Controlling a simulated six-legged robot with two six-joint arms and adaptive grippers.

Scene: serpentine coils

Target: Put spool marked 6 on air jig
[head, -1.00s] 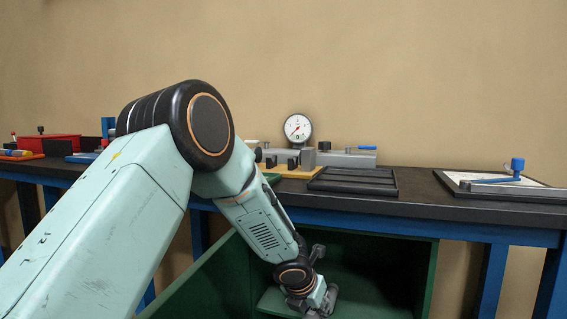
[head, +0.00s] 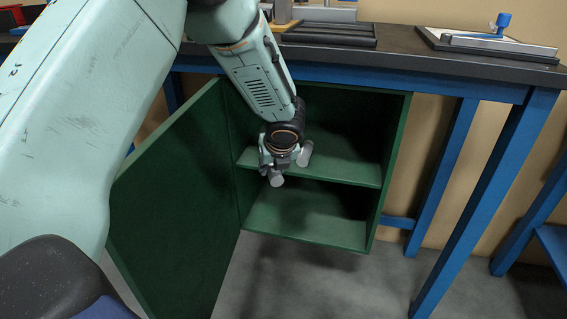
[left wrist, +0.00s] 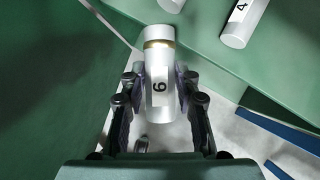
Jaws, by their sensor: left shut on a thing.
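The spool marked 6 (left wrist: 160,75) is a white cylinder with a gold band near its far end. My left gripper (left wrist: 160,85) is shut on it, one finger on each side. In the head view my left gripper (head: 280,168) is at the front of the open green cabinet, near its middle shelf, with a pale spool end (head: 276,178) showing below it. The air jig appears to be the grey fixture (head: 325,13) on the bench, cut off by the top edge. My right gripper is not in view.
A spool marked 4 (left wrist: 243,22) lies on the green shelf (head: 345,168). The cabinet door (head: 180,200) stands open at left. Above are the bench edge (head: 400,70), a dark tray (head: 330,33) and a flat board with a blue knob (head: 490,42).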

